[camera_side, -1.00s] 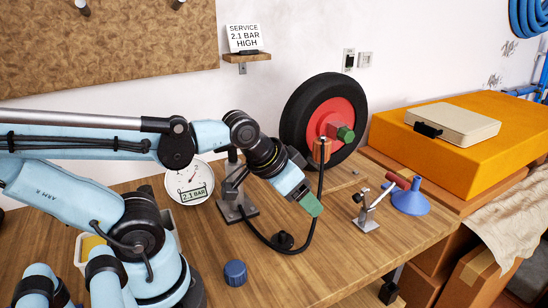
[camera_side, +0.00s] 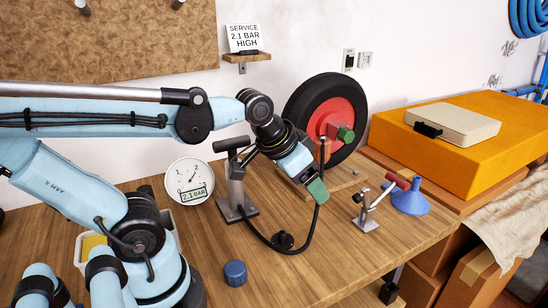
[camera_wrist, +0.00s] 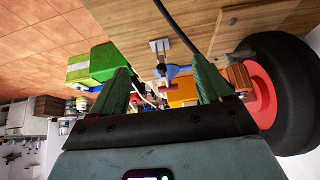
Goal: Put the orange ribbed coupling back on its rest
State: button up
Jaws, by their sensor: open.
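An orange-brown block-like part (camera_side: 327,149), apparently the coupling, is in front of the black tyre beside its red hub; the black hose (camera_side: 316,219) rises to it. My gripper (camera_side: 317,190) has green fingers, is just below and left of the part, and is open and empty. In the wrist view, the fingers (camera_wrist: 164,92) stand wide apart. I cannot tell which fixture is the rest.
A small metal stand (camera_side: 366,219) with a red-handled piece and a blue funnel (camera_side: 411,198) are to the right. A pump-like post (camera_side: 236,190), a round dial (camera_side: 189,181) and a blue cap (camera_side: 235,272) are to the left.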

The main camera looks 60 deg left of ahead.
jog(key=w+a+r+g, duration=0.3)
jog(key=w+a+r, duration=0.3)
jog(key=w+r, duration=0.2)
jog(key=m+g, duration=0.2)
jog(key=g, duration=0.1)
send_near(323, 140)
jog(key=shift+w+a, duration=0.15)
jog(key=shift+a, duration=0.05)
jog(key=shift+f, duration=6)
jog(key=c, duration=1.2)
jog(key=shift+c, duration=0.2)
jog(key=shift+r, duration=0.1)
